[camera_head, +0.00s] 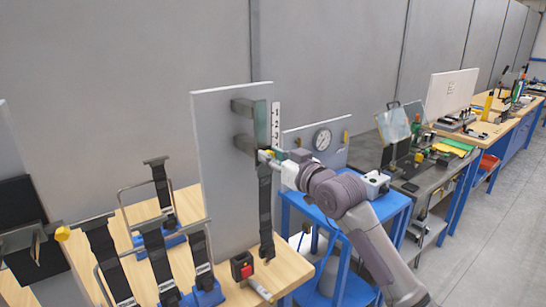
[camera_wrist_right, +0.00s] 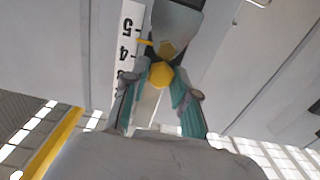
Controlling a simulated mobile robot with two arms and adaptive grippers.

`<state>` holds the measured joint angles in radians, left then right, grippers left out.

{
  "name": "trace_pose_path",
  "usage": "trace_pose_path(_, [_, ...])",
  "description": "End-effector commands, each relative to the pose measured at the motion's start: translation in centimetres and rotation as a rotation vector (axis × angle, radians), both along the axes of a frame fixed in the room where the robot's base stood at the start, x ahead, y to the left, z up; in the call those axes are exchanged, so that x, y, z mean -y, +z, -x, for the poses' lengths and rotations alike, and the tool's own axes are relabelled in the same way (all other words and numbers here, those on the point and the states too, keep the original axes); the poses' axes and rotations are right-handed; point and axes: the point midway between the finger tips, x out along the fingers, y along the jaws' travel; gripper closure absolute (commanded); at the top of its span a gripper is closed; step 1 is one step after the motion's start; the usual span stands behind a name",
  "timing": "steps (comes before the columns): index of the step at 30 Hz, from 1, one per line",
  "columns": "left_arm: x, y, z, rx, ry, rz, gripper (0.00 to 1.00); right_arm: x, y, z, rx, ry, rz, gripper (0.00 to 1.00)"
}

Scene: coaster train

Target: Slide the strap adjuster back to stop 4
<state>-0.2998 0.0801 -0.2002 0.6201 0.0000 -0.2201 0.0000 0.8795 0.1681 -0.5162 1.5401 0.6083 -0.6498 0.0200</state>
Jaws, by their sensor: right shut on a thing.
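The strap adjuster shows in the right wrist view as a grey block with a yellow knob (camera_wrist_right: 160,75) and a thin yellow pointer (camera_wrist_right: 143,41). The dark strap (camera_head: 265,210) hangs down the upright grey panel (camera_head: 221,170) in the head view. A white numbered scale (camera_wrist_right: 125,55) runs beside it; in the right wrist view the pointer lies between the 4 and 5 marks. My right gripper (camera_wrist_right: 160,100) has its teal fingers on both sides of the knob, shut on the adjuster. In the head view my right gripper (camera_head: 268,156) is at the strap and hides the adjuster and lower scale. My left gripper is not in view.
A wooden bench (camera_head: 185,204) holds several black belts on blue bases and a red button box (camera_head: 242,266). Two grey brackets (camera_head: 243,106) stick out by the upper strap. A blue cart (camera_head: 390,205) with a gauge panel (camera_head: 305,140) stands behind my right arm.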

Motion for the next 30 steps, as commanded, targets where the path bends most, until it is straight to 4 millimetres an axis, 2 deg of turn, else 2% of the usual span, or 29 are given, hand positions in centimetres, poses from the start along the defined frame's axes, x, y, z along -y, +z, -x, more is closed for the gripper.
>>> trace_pose_path(1, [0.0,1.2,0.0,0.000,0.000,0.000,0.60,0.1,2.2,0.0,0.013,-0.002,-0.004,1.00])
trace_pose_path(3, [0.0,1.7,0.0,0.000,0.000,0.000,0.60,0.1,2.9,0.0,0.012,-0.002,-0.005,1.00])
trace_pose_path(11, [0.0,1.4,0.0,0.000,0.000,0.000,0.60,0.1,2.7,0.0,0.013,-0.002,-0.007,1.00])
trace_pose_path(12, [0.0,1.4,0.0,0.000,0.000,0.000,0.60,0.1,2.7,0.0,0.013,-0.002,-0.007,0.68])
trace_pose_path(16, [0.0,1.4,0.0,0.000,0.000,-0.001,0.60,0.1,2.7,0.0,0.012,-0.002,-0.006,0.47])
trace_pose_path(26, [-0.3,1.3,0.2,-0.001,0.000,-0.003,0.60,0.2,2.5,0.1,0.009,-0.002,-0.004,0.47])
trace_pose_path(30, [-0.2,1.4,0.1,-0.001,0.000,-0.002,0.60,1.1,2.5,1.2,0.011,-0.003,-0.004,0.47])
